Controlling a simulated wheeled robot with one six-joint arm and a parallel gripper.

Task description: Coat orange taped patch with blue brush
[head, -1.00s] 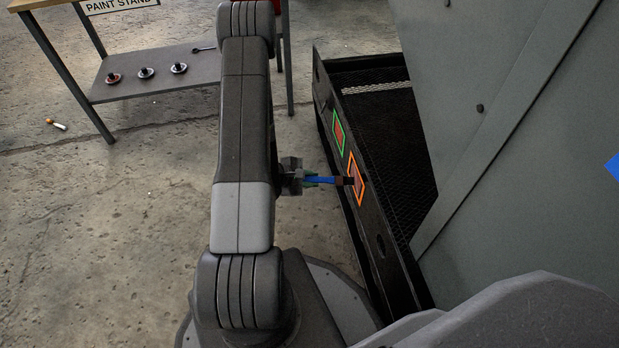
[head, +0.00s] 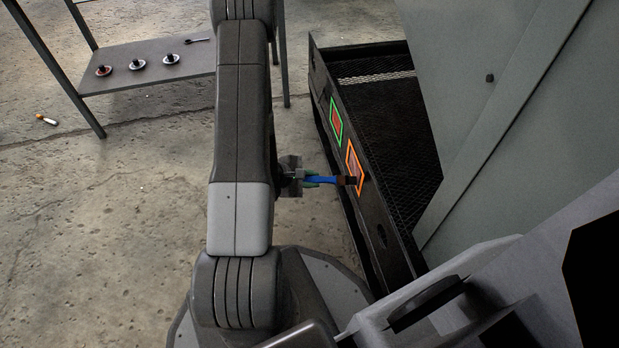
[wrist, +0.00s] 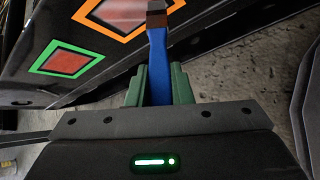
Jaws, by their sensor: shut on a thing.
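The orange taped patch (head: 353,160) is on the side of a black tray-like frame in the head view. Its inside looks pale greyish-pink there. It also shows at the top of the wrist view (wrist: 122,10). My gripper (head: 307,180) is shut on the blue brush (head: 322,180), with green fingers (wrist: 158,90) on both sides of the blue handle (wrist: 159,65). The dark bristles lie over the lower part of the orange patch; I cannot tell whether they touch it. A green taped patch (head: 336,122) with a red inside sits beyond the orange one.
A tall grey cabinet panel (head: 480,110) stands right of the black frame (head: 378,238). A stand at the back left has a shelf (head: 120,82) with several small round pots and a dark tool. An orange-and-white handled item (head: 46,119) lies on the floor.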

